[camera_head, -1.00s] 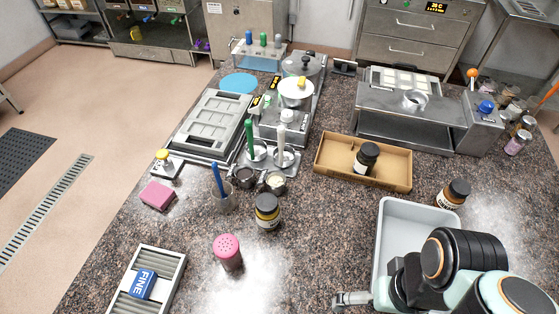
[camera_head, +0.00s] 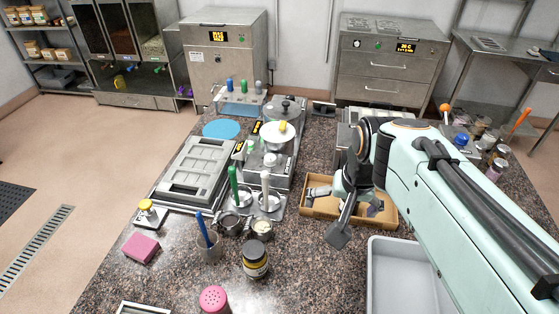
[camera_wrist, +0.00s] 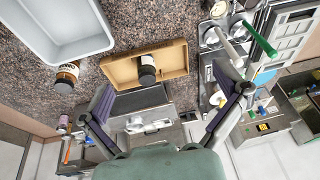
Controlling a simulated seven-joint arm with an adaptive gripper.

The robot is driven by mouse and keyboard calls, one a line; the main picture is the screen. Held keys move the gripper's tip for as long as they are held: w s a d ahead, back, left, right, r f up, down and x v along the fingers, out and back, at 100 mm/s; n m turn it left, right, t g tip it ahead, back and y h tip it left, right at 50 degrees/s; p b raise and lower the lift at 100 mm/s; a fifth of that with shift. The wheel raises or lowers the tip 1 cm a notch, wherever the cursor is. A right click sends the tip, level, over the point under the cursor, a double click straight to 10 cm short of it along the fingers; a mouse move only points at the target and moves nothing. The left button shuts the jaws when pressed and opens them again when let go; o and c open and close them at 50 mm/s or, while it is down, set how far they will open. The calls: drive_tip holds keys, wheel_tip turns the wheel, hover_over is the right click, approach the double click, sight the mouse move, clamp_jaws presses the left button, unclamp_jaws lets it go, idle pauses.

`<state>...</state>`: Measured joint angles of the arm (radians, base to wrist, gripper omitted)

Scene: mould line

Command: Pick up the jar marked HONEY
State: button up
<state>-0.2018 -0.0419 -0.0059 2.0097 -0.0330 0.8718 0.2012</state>
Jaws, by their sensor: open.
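Three dark jars with black lids are in view; I cannot read the word HONEY on any label. One jar (camera_head: 256,258) stands at the front middle of the counter, with a yellowish band on its label. A second jar (camera_wrist: 147,70) is inside the cardboard box (camera_wrist: 118,70); my gripper mostly hides it in the head view. A third jar (camera_wrist: 67,78) shows beside the grey tray in the wrist view and is hidden behind my arm in the head view. My gripper (camera_head: 328,214) is open and empty, over the box's left end, with its fingers spread wide.
The grey tray (camera_head: 376,270) lies front right, under my arm. A beaker with a blue stick (camera_head: 208,246), a pink shaker (camera_head: 214,299) and a pink sponge (camera_head: 141,249) surround the front jar. Scales and small pots (camera_head: 262,228) stand left of my gripper.

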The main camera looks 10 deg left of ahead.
sight(253, 249)
drive_tip(key=w+a+f+n+g, duration=0.1)
drive_tip(key=w+a+f+n, duration=0.1)
drive_tip(key=w+a+f, duration=0.45)
drive_tip(key=s+a+f, duration=0.1)
drive_tip(key=a+f, duration=0.2)
drive_tip(key=s+a+f+n+g, duration=0.1)
drive_tip(key=s+a+f, duration=0.1)
drive_tip(key=a+f, duration=0.1)
drive_tip(key=s+a+f+n+g, duration=0.1)
drive_tip(key=s+a+f, duration=0.1)
drive_tip(key=f, duration=0.3)
drive_tip(key=shift+s+a+f+h, duration=0.15)
drive_tip(key=shift+a+h, duration=0.25)
drive_tip(key=shift+a, duration=0.45)
drive_tip(key=shift+a+f, duration=0.15)
drive_tip(key=shift+f, duration=0.15)
wheel_tip(253, 249, down, 6)
drive_tip(key=shift+r, duration=0.1)
drive_tip(key=c, duration=1.3)
